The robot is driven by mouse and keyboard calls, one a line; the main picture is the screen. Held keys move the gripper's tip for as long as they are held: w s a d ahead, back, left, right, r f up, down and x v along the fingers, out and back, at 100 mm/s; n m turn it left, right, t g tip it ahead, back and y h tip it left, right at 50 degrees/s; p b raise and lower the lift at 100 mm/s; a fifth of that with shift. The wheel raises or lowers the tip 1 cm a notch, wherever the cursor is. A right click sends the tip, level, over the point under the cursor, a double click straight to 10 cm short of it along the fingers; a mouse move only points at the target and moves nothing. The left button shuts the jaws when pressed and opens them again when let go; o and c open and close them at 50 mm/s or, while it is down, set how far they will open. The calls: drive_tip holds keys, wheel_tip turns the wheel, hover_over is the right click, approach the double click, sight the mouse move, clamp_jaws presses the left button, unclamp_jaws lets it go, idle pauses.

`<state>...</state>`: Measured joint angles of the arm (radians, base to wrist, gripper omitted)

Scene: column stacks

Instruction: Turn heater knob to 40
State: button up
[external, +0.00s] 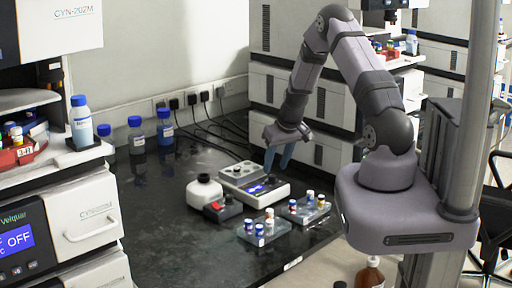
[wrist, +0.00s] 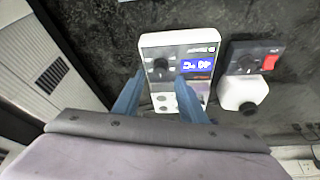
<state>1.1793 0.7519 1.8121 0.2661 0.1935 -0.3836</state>
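The heater (external: 277,194) is a white block with a grey top and a small blue display, standing on the dark bench; it also shows in the wrist view (wrist: 150,42). Its dark round knob (wrist: 160,63) sits beside the lit blue display (wrist: 198,63), whose digits are too blurred to read. My gripper (external: 278,160) is above the heater, pointing down, with its two blue fingers apart and nothing between them. In the wrist view my gripper (wrist: 158,82) has its fingertips on either side of the knob's line, and I cannot tell their height above it.
A white squat bottle (external: 203,192) and a dark device with a red switch (external: 222,208) stand beside the heater. Two vial racks (external: 275,232) (external: 318,212) stand in front of it. Blue-capped bottles (external: 136,137) stand farther back left, with cables along the wall.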

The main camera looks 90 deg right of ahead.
drive_tip(key=shift+b+v, duration=0.3)
drive_tip(key=shift+v, duration=1.3)
drive_tip(key=s+a+f+m+g+y, duration=0.1)
drive_tip(key=s+a+f+y, duration=0.2)
drive_tip(key=a, duration=0.7)
drive_tip(key=s+a+m+g+y, duration=0.1)
drive_tip(key=s+a+g+y, duration=0.2)
drive_tip(key=a, duration=0.7)
drive_tip(key=w+a+r+n, duration=0.2)
drive_tip(key=a+r+n, duration=0.1)
drive_tip(key=a, duration=0.5)
drive_tip(key=w+a+r+n+t+h, duration=0.1)
drive_tip(key=w+a+r+n, duration=0.2)
drive_tip(key=a+n, duration=0.3)
drive_tip(key=w+a+r+n+h, duration=0.1)
drive_tip(key=a+r+n, duration=0.4)
drive_tip(key=a, duration=0.7)
drive_tip(key=shift+w+a+t, duration=0.2)
drive_tip(key=shift+w+t, duration=0.1)
drive_tip(key=shift+w, duration=0.55)
